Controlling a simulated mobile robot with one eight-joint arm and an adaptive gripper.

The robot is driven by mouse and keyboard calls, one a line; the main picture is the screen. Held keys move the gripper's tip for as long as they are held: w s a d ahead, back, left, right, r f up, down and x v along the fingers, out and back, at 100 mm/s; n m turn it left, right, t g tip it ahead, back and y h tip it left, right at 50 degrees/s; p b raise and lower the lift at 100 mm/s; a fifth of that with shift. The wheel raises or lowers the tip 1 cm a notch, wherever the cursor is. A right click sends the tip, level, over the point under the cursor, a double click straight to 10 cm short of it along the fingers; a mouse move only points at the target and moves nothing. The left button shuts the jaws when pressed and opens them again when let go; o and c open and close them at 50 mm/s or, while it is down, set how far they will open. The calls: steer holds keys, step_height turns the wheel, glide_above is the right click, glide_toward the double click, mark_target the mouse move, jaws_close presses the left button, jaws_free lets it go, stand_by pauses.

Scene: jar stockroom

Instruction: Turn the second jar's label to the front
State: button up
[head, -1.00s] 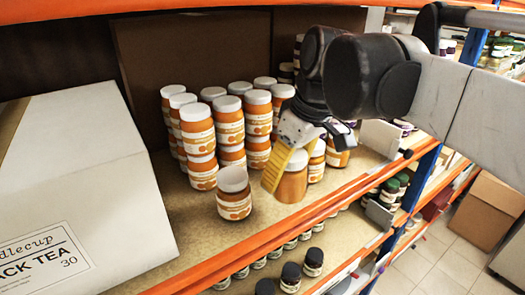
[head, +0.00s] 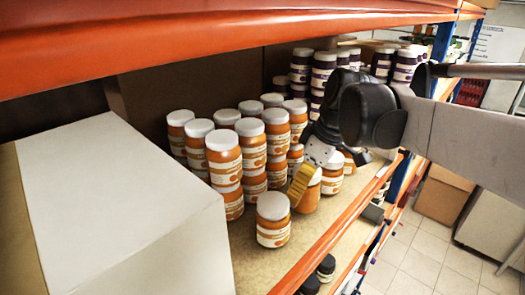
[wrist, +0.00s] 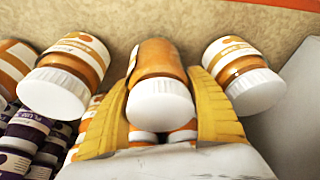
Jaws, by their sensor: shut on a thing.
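My gripper (head: 300,186) reaches down with yellow fingers and is shut on an orange jar with a white lid, the middle one of the front row. This held jar (head: 311,198) stands on the shelf, partly hidden by a finger. In the wrist view the held jar (wrist: 158,62) sits between both yellow fingers (wrist: 160,95). Its front side there is mostly bare orange, with a pale label edge at its left side. A front jar (head: 272,226) stands to its left with its label forward. Another labelled jar (head: 332,178) stands to its right.
Several stacked orange jars (head: 223,158) stand close behind. A large white box (head: 120,190) fills the left. An orange shelf beam (head: 345,230) runs along the front edge, with bare shelf (head: 250,262) before the jars.

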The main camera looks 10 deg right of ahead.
steer(key=shift+f+b, duration=0.45)
steer(key=shift+f, duration=0.35)
steer(key=m, duration=0.3)
steer(key=shift+w+r+t+h+p, duration=0.1)
steer(key=shift+r+t+h+p, duration=0.2)
steer(key=shift+h+p, duration=0.1)
steer(key=m, duration=0.3)
steer(key=shift+d+h, duration=0.15)
steer(key=shift+h, duration=0.25)
steer(key=m, duration=0.2)
steer(key=shift+w+d+f+m+t+h, duration=0.1)
steer(key=shift+d+m+t+h, duration=0.05)
steer(key=shift+m+t+h, duration=0.2)
steer(key=m, duration=0.1)
steer(key=m+h, duration=0.1)
steer(key=m, duration=0.2)
steer(key=shift+d+m, duration=0.25)
steer(key=m, duration=0.1)
steer(key=m+h, duration=0.1)
steer(key=m, duration=0.1)
steer(key=m+g, duration=0.1)
steer(key=m, duration=0.1)
steer(key=shift+s+d+h, duration=0.2)
steer(key=shift+d+h, duration=0.1)
steer(key=shift+h, duration=0.05)
steer(key=shift+f+b, duration=0.25)
steer(key=shift+b, duration=0.1)
